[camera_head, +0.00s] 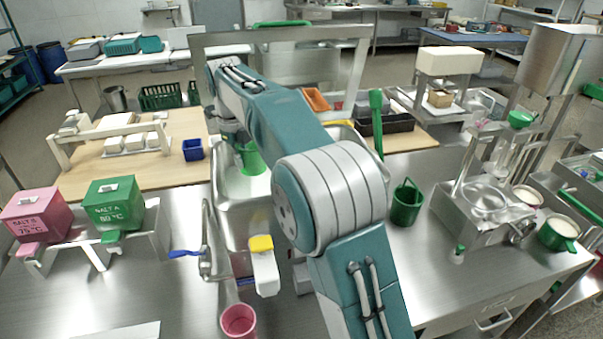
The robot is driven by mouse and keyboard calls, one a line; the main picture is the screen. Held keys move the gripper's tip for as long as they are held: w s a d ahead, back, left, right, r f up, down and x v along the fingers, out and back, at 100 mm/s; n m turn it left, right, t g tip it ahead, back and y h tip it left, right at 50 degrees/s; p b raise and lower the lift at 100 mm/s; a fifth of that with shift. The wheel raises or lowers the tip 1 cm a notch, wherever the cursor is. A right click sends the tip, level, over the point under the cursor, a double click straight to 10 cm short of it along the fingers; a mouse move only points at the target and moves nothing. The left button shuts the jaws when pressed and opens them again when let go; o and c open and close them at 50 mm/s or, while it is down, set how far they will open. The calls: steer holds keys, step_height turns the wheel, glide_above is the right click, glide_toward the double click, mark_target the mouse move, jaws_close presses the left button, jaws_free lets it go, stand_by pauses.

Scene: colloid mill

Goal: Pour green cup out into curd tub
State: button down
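My teal and grey arm reaches from the front to the back left. My gripper (232,138) is at its far end, over the steel sink, small and partly hidden by the arm. A bright green cup (252,159) is right at the gripper's fingers, over or in the sink; I cannot tell whether the fingers grip it. A darker green cup with a handle (407,203) stands on the steel counter right of the arm. Another green cup (561,233) with pale contents is at the far right. I cannot identify the curd tub with certainty.
A steel sink (228,205) with a tall frame lies under the gripper. Left are a pink box (38,214), a green box (113,205), and a wooden board (121,169) bearing a blue cup (192,150). A pink cup (238,321) stands in front. The left front counter is mostly clear.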

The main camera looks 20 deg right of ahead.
mark_target(252, 159)
steer(key=shift+f, duration=1.5)
steer(key=shift+s+d, duration=0.1)
steer(key=shift+s+d+r+t+y+p, duration=0.2)
steer(key=shift+s+d+r+t+y, duration=0.35)
steer(key=shift+t+y, duration=0.2)
steer(key=shift+s+d+r+t+y+p, duration=0.15)
steer(key=shift+s+d+r+t+y, duration=0.25)
steer(key=shift+d+t+y, duration=0.35)
steer(key=s+d+r+t+y, duration=0.1)
steer(key=y, duration=0.1)
steer(key=s+d+r+t+y, duration=0.1)
steer(key=t+y, duration=0.1)
steer(key=shift+d+r+p, duration=0.1)
steer(key=shift+d+p, duration=0.05)
steer(key=shift+p, duration=0.15)
steer(key=shift+s+r+t+y+p, duration=0.1)
steer(key=shift+r+t+y+p, duration=0.3)
steer(key=shift+t+y, duration=0.25)
steer(key=shift+r+y, duration=0.1)
steer(key=shift+y, duration=0.15)
steer(key=shift+s+d+r+t+y+p, duration=0.2)
steer(key=shift+r+t+y+p, duration=0.15)
steer(key=shift+t+y, duration=0.25)
steer(key=shift+d+r+t+y, duration=0.1)
steer(key=shift+r+t+y, duration=0.1)
steer(key=shift+t+y, duration=0.2)
